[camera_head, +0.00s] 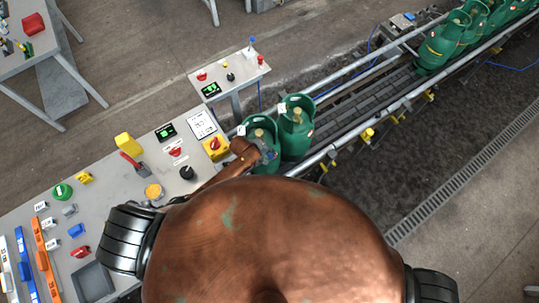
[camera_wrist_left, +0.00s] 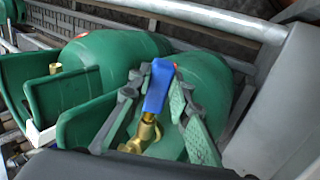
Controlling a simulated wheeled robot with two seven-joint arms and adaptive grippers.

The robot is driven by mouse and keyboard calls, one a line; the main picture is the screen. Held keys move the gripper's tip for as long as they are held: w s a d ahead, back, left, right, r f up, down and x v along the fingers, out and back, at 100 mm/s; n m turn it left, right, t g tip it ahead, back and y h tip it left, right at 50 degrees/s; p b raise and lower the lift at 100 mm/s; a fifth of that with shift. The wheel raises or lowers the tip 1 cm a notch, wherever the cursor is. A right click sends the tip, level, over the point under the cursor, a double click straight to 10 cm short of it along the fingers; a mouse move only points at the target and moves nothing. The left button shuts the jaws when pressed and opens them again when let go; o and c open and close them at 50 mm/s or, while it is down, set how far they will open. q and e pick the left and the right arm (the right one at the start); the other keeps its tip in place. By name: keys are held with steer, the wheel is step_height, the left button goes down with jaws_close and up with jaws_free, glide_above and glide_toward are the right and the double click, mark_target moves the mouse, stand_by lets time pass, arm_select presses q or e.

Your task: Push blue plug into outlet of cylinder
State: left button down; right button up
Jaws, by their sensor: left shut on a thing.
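The blue plug (camera_wrist_left: 158,88) is between the fingers of my left gripper (camera_wrist_left: 160,92), which is shut on it. The plug's lower end is right at the brass valve (camera_wrist_left: 146,132) of a green gas cylinder (camera_wrist_left: 205,85). I cannot tell whether the plug is inside the outlet. In the head view my left gripper (camera_head: 268,154) is over the nearest green cylinder (camera_head: 256,127), within its collar area. A second green cylinder (camera_head: 296,135) stands beside it and shows in the wrist view (camera_wrist_left: 110,55) with its own brass valve (camera_wrist_left: 55,68). My right gripper is not seen.
The conveyor (camera_head: 365,100) runs to the upper right between metal rails, with more green cylinders (camera_head: 445,42) at its far end. A grey workbench (camera_head: 105,180) with buttons, a yellow block (camera_head: 128,144) and coloured tools is at left. A small control stand (camera_head: 229,78) is behind.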

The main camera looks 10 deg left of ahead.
arm_select(q)
steer(key=shift+w+a, duration=0.7)
steer(key=shift+w, duration=0.05)
steer(key=c, duration=1.7)
jaws_free()
